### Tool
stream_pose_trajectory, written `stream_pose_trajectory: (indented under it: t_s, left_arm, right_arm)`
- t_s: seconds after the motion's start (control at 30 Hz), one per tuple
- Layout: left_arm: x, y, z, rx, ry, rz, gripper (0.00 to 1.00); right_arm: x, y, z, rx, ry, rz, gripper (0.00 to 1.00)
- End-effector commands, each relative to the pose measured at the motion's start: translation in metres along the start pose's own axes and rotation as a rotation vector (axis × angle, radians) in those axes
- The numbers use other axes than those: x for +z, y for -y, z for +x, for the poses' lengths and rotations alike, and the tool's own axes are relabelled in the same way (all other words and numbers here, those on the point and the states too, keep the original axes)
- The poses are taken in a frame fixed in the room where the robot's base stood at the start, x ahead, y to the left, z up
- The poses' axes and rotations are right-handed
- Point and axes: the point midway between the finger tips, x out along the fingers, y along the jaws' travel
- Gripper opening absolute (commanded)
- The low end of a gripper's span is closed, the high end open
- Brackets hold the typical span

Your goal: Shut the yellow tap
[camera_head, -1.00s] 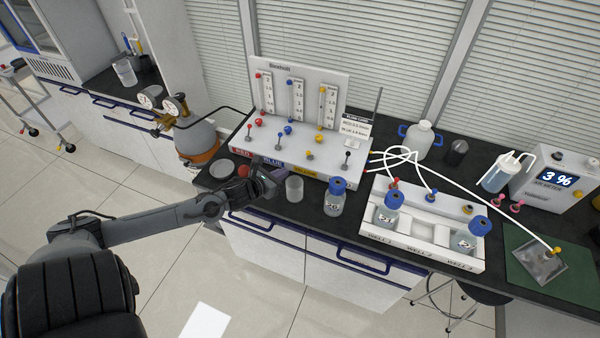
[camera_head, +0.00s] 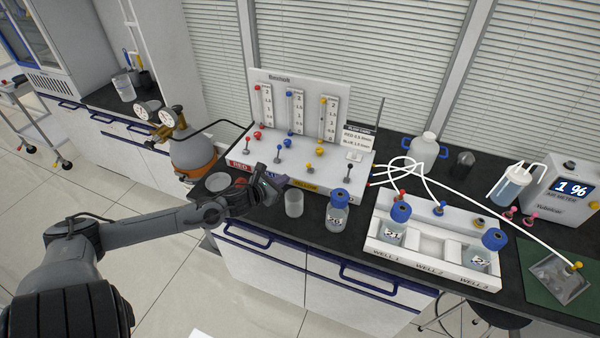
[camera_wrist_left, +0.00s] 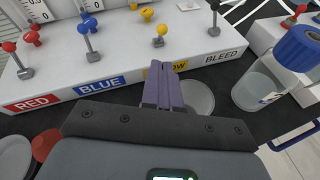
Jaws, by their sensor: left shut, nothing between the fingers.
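The yellow tap (camera_head: 309,168) is a small lever with a yellow ball, on the step of the white panel (camera_head: 297,102). It also shows in the left wrist view (camera_wrist_left: 160,31), above the YELLOW label. Its lever looks shorter than the upright red tap (camera_wrist_left: 16,60) and blue tap (camera_wrist_left: 88,42), as if leaning to the front. My left gripper (camera_head: 283,181) is in front of the panel's lower edge; its purple fingers (camera_wrist_left: 166,68) are shut and empty. They cover part of the YELLOW label, apart from the tap. My right gripper is out of view.
A clear beaker (camera_head: 293,203) and a blue-capped bottle (camera_head: 338,211) stand close right of my gripper. The bleed tap (camera_head: 348,164) is right of the yellow one.

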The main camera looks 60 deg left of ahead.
Motion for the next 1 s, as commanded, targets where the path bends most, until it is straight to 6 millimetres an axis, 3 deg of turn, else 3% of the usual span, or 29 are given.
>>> stream_pose_trajectory:
  t_s: [0.27, 0.7, 1.0]
  left_arm:
    - [-0.001, 0.000, 0.016, 0.002, 0.002, -0.001, 0.00]
    - [0.000, -0.001, 0.068, 0.003, 0.003, -0.004, 0.00]
    - [0.000, 0.000, 0.092, 0.001, 0.001, -0.001, 0.00]
  right_arm:
    - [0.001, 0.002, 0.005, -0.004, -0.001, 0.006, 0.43]
    - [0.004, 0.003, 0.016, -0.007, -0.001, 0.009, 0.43]
    - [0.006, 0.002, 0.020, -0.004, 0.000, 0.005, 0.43]
